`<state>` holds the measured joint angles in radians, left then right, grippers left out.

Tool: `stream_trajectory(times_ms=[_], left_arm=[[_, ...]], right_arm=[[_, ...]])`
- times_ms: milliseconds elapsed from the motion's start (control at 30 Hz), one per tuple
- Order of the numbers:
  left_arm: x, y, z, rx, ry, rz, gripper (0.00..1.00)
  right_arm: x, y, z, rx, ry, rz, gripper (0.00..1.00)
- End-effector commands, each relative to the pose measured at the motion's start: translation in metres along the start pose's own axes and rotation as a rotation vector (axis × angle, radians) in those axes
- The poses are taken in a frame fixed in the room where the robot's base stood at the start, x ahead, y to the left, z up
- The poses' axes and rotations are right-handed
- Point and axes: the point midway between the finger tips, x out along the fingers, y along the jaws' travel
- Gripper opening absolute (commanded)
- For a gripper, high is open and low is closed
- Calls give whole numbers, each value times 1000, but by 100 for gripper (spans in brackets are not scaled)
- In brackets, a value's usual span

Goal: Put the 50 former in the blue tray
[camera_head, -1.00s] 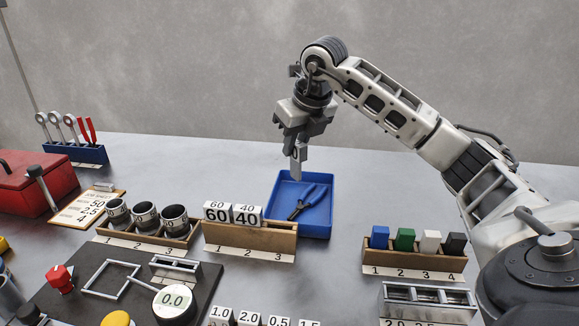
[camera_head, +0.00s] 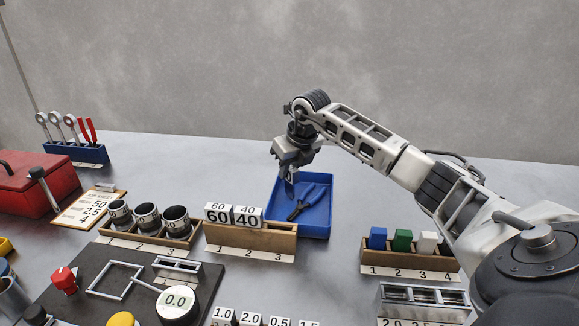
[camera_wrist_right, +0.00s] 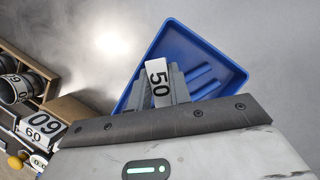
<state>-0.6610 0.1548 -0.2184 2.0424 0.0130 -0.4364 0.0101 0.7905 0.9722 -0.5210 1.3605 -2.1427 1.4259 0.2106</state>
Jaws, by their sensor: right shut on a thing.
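The 50 former (camera_wrist_right: 159,82) is a white block with a black 50 on it, seen in the right wrist view between my fingers. My right gripper (camera_head: 289,178) is shut on it, over the left part of the blue tray (camera_head: 318,221). The tray also shows in the right wrist view (camera_wrist_right: 185,45). In the head view the former is mostly hidden by the gripper; whether it touches the tray floor I cannot tell. My left gripper is not in view.
A wooden rack (camera_head: 250,236) with the 60 and 40 formers (camera_head: 232,214) stands at the tray's left front. A rack of coloured blocks (camera_head: 410,260) is to the right. Bare table lies between tray and block rack.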

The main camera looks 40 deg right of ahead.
Motion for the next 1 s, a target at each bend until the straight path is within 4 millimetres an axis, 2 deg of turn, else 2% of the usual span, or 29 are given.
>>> stream_trajectory(times_ms=[133, 167, 200, 233, 500, 633, 767, 1000], left_arm=[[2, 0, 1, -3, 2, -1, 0], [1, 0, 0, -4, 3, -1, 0], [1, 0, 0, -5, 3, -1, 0], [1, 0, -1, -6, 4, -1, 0], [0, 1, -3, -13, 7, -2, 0], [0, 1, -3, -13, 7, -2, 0], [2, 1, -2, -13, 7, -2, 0], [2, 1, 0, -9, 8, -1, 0]], right_arm=[[3, 0, -1, 0, -1, 0, 0], [2, 0, -1, 0, 0, 0, 25], [2, 0, -1, 0, 0, 0, 36], [2, 0, -1, 0, 0, 0, 42], [1, 0, -1, 1, 0, 0, 42], [-7, 0, 1, 0, -3, 0, 42], [-29, -1, 1, -1, -5, -2, 42], [-82, 0, 1, 0, -5, -1, 42]])
